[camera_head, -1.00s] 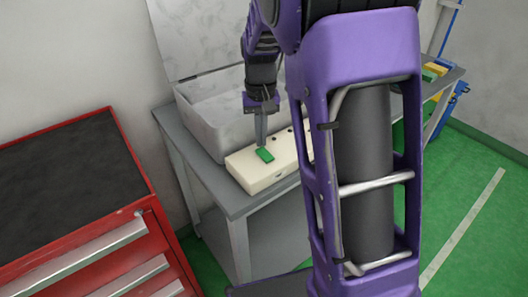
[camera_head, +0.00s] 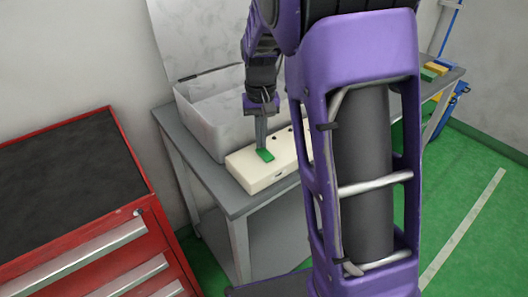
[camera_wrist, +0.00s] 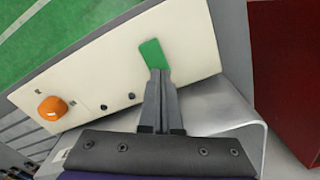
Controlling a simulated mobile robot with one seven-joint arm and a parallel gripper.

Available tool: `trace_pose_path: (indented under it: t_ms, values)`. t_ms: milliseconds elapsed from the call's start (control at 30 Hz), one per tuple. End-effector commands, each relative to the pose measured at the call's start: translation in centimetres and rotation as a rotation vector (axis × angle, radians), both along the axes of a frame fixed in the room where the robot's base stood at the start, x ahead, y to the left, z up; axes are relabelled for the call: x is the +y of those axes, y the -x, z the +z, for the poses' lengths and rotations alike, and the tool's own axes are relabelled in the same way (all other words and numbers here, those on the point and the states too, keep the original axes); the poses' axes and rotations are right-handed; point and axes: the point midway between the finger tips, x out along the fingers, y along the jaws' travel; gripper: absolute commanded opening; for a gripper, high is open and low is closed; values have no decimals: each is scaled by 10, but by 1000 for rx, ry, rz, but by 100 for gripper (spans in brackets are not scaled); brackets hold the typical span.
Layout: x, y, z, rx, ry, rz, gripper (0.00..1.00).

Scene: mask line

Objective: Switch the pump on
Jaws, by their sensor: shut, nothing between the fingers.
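A cream control box (camera_head: 247,176) lies on the grey table, with a green rocker or button (camera_head: 266,155) on its top face near the left end. In the wrist view the green switch (camera_wrist: 153,54) sits on the cream panel (camera_wrist: 190,40), right at my fingertips. My gripper (camera_head: 262,147) points down with its fingers shut and nothing between them. In the wrist view its tips (camera_wrist: 160,72) overlap the near end of the green switch; they appear to touch it. An orange knob (camera_wrist: 53,108) is on the panel's other end, with two small dark holes or lamps between.
A grey open bin (camera_head: 205,120) stands behind the box on the grey table (camera_head: 235,207). A red drawer cabinet (camera_head: 150,215) is at the left. Yellow and green items (camera_head: 436,68) lie on the table's far right end.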

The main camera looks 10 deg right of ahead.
Motion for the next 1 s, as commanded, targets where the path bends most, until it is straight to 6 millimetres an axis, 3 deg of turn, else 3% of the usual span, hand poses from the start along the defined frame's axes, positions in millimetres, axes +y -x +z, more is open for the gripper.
trace_pose_path:
  t_ms: [733, 1000]
  values:
    - [0, 0, -12, 0, 0, 0, 0]
    - [0, 0, -2, 1, 0, 0, 0]
